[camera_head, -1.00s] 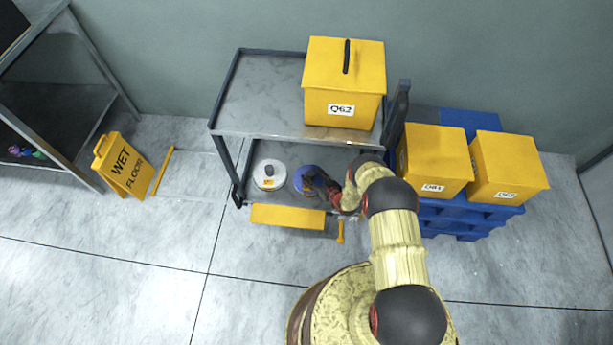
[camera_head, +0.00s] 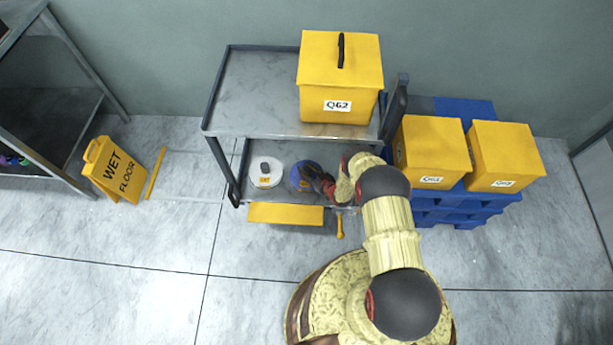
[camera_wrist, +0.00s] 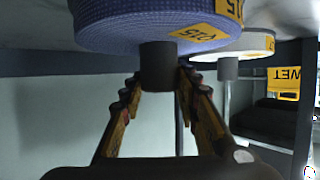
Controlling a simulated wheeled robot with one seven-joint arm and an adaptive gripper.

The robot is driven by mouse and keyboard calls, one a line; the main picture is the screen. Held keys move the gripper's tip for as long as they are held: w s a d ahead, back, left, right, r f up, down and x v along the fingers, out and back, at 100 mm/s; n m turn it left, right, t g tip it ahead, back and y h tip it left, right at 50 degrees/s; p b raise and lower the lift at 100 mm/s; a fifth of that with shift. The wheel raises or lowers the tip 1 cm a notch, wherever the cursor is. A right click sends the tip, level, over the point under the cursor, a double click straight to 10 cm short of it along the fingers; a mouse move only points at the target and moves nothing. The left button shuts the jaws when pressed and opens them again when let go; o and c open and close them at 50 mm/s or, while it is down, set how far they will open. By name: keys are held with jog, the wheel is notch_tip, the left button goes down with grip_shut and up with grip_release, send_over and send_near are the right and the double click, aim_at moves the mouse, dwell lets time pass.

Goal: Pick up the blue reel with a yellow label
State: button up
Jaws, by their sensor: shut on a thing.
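The blue reel (camera_head: 300,178) is on the lower shelf of the grey cart, partly hidden by my gripper (camera_head: 318,180). In the wrist view the blue reel (camera_wrist: 150,28) shows large, with a yellow label (camera_wrist: 199,33) on its rim and a dark round hub (camera_wrist: 158,68). My gripper (camera_wrist: 158,85) has its two fingers on either side of this hub and is shut on it. I cannot tell whether the reel is clear of the shelf.
A white reel (camera_head: 265,172) with a yellow label stands left of the blue one. The cart's upper shelf (camera_head: 250,95) lies above and carries a yellow box (camera_head: 340,85). Yellow boxes (camera_head: 430,150) on blue pallets (camera_head: 460,205) stand to the right, a wet-floor sign (camera_head: 115,170) left.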

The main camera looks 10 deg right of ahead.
grip_shut()
dwell(0.6)
